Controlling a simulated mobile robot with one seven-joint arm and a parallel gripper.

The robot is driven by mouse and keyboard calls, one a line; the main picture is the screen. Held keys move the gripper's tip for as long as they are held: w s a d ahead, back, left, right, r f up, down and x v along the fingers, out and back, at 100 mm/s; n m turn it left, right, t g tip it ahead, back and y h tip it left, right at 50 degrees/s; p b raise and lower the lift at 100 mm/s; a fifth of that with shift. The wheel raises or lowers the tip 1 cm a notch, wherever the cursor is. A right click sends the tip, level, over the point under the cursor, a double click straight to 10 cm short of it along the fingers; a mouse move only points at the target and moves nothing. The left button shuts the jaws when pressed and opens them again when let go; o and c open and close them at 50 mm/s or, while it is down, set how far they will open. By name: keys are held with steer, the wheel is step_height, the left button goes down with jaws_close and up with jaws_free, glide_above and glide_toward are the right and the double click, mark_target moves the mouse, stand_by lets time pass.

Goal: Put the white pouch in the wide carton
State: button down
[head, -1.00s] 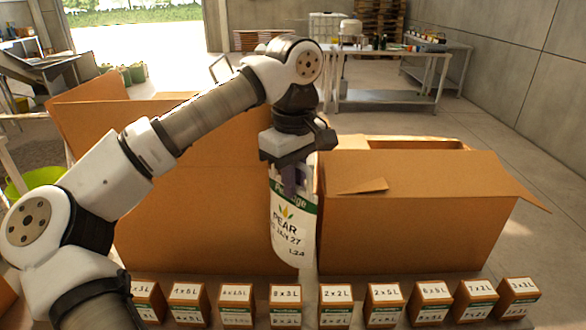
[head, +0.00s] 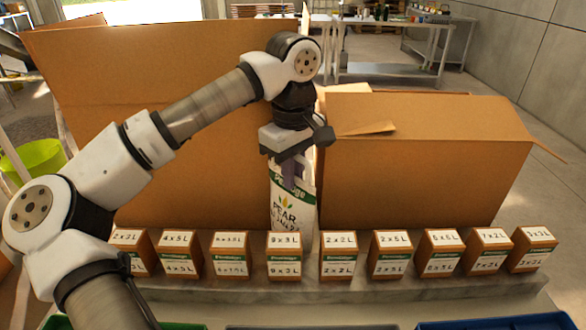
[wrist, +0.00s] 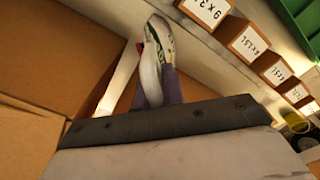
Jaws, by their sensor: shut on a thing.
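The white pouch (head: 290,208), with a green band and printed "PEAR" label, hangs upright below my gripper (head: 290,178). The gripper is shut on the pouch's top. The pouch's lower end is hidden behind the small boxes. In the wrist view the pouch (wrist: 152,75) shows foreshortened beyond the gripper. Two big brown cartons stand behind the row: a taller left carton (head: 170,140) and a lower right carton (head: 420,160) with raised flaps. The pouch hangs in front of the gap between them. I cannot tell which is the wide one; their insides are hidden.
A row of several small labelled boxes (head: 284,255) stands on a grey ledge (head: 360,290) in front of the cartons. Coloured bin rims (head: 480,325) show at the bottom edge. A green tub (head: 35,160) is at left. A table (head: 390,30) stands far behind.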

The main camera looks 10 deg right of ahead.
mark_target(294, 198)
step_height(294, 198, down, 2)
steer(key=shift+f+b, duration=0.1)
steer(key=shift+b, duration=0.45)
steer(key=c, duration=1.9)
jaws_free()
steer(key=shift+f, duration=0.2)
steer(key=shift+c, duration=0.2)
steer(key=o, duration=0.4)
steer(key=shift+r, duration=0.1)
steer(key=shift+o, duration=0.2)
